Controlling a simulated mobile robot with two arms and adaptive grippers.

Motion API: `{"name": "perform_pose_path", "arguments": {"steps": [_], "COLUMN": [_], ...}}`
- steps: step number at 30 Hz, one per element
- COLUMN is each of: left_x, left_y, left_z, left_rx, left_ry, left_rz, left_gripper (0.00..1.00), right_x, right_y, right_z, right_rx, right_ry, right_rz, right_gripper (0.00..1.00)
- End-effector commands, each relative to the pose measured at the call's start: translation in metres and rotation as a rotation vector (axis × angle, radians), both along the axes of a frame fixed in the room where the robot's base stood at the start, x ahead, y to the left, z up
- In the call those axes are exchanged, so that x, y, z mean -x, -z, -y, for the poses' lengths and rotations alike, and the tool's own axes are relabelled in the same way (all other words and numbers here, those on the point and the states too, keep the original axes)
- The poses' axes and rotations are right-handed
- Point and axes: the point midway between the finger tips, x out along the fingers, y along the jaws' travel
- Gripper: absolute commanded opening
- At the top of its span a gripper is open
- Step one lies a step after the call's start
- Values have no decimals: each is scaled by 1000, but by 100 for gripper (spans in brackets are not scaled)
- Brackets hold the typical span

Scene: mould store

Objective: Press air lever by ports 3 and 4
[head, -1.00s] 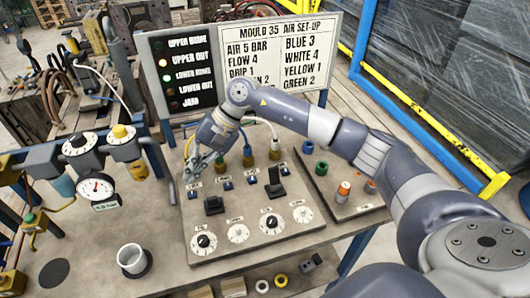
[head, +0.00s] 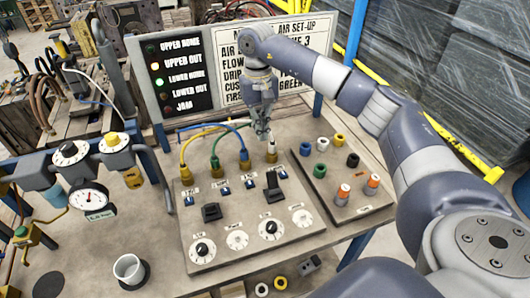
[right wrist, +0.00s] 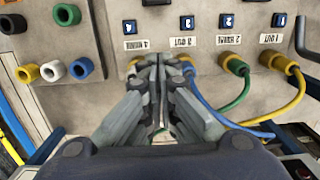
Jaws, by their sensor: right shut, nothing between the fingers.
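The air panel (head: 240,220) has two black levers. The lever by ports 3 and 4 (head: 273,188) stands up on the right half, below the port labels. The other lever (head: 211,212) lies lower, on the left half. My right gripper (head: 264,137) is shut and empty, pointing down by the port 4 fitting, up-picture of the lever and apart from it. In the right wrist view its closed fingertips (right wrist: 160,62) are beside the "4 HOME" label (right wrist: 137,45) and partly cover the fittings behind. My left gripper is out of view.
Yellow, green and blue hoses (head: 227,123) arch from the ports behind the panel. A side plate (head: 345,175) with coloured caps stands right. The indicator board (head: 180,75) and set-up sign (head: 285,55) stand behind. A white cup (head: 128,268) is at the lower left.

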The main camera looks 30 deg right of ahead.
Motion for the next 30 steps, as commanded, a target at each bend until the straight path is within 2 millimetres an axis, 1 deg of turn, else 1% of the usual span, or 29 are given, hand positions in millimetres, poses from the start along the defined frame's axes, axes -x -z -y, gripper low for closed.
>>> {"name": "perform_pose_path", "arguments": {"steps": [5,16,17,19,24,30], "left_x": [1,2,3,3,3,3], "left_y": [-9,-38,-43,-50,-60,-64], "left_z": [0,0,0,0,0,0], "left_rx": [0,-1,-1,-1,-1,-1], "left_ry": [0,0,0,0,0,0], "left_rz": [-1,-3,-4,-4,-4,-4], "left_gripper": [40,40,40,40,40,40], "right_x": [3,10,13,22,36,43], "right_y": [20,99,91,87,82,81], "right_z": [-1,-3,-3,-5,-9,-11], "right_rx": [0,-2,-1,-1,-1,-1], "right_ry": [0,1,-1,-3,-1,0], "right_rz": [-6,-7,-1,0,-1,0], "right_gripper": [0,0,0,0,0,0]}}
